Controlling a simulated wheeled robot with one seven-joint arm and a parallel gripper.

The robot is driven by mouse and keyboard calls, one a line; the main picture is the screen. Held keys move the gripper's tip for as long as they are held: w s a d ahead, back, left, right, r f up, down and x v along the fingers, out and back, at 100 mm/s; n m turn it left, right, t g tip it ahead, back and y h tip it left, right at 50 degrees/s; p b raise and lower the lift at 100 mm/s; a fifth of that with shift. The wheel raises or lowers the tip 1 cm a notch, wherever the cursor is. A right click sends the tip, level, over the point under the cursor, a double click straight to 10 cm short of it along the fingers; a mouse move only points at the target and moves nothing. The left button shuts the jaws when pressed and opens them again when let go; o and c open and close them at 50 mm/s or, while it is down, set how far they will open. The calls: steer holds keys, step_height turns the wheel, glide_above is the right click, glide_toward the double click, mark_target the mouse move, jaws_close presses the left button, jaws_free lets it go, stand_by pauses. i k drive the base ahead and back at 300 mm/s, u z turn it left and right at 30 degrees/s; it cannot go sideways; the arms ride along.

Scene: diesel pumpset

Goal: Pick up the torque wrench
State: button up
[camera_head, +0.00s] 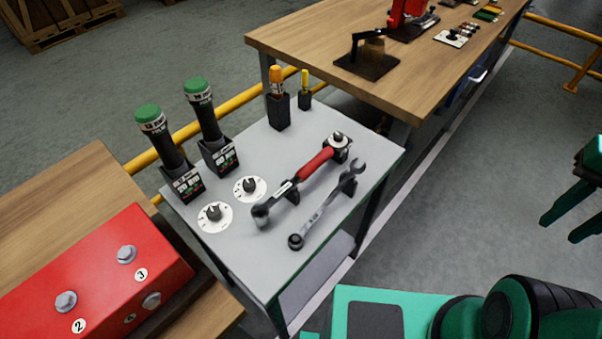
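The torque wrench (314,165) has a red grip, a dark shaft and a dark round end. It lies slantwise in small black holders on the grey-topped stand (330,245). A grey combination wrench (326,208) lies beside it, roughly parallel, on its right side. My gripper (565,229) shows at the right edge, partly cut off by the frame. Its two dark-and-green fingers are apart with nothing visible between them. It is well to the right of the stand, away from the torque wrench.
Two green-capped tools (209,118) stand in black holders at the stand's left, by two white dials (214,217). Smaller yellow-handled tools (276,83) stand behind. A red block (90,265) sits lower left. A wooden bench (400,90) adjoins behind. Floor right of the stand is clear.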

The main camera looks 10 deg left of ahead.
mark_target(260, 212)
steer(key=u, duration=0.05)
steer(key=k, duration=0.55)
steer(key=u, duration=0.7)
steer(key=i, duration=0.5)
steer(key=z, duration=0.05)
